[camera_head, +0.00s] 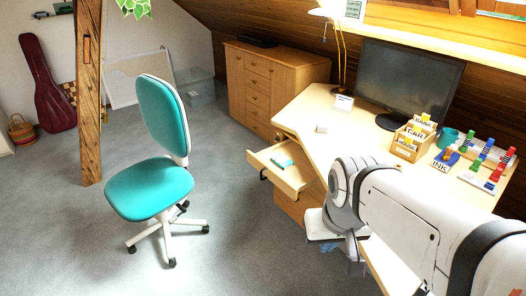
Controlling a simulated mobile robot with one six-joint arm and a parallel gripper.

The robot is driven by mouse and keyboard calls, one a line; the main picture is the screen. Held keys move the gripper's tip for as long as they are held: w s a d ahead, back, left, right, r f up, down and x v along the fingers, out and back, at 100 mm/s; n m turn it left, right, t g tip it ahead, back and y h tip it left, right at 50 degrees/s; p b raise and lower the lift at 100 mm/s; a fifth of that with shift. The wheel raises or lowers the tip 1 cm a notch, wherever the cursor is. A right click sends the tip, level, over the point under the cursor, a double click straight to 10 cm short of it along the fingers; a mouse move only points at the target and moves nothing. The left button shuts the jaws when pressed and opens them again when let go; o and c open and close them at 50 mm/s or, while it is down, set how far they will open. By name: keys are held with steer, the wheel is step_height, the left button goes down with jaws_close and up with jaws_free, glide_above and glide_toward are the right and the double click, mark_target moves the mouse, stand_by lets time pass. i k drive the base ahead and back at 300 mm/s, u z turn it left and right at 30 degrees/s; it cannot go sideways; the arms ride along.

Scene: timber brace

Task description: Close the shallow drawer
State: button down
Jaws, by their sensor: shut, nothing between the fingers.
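The shallow drawer (297,184) stands pulled out from the left side of the wooden desk (325,108), under its top. A small teal item (282,163) lies inside it. A dark handle (264,175) shows on its front. My gripper (354,264) is low at the end of my white arm, to the right of and nearer than the drawer, apart from it. It is shut and empty. My arm hides part of the desk's near side.
A teal swivel chair (150,190) stands on the carpet left of the drawer, with floor between. A timber post (89,100) rises farther left. The desk top holds a monitor (410,80), a card box (408,145) and a mug (447,138). A wooden cabinet (275,80) stands behind.

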mark_target(293, 180)
steer(key=u, duration=0.35)
steer(key=i, duration=1.15)
steer(key=u, duration=0.6)
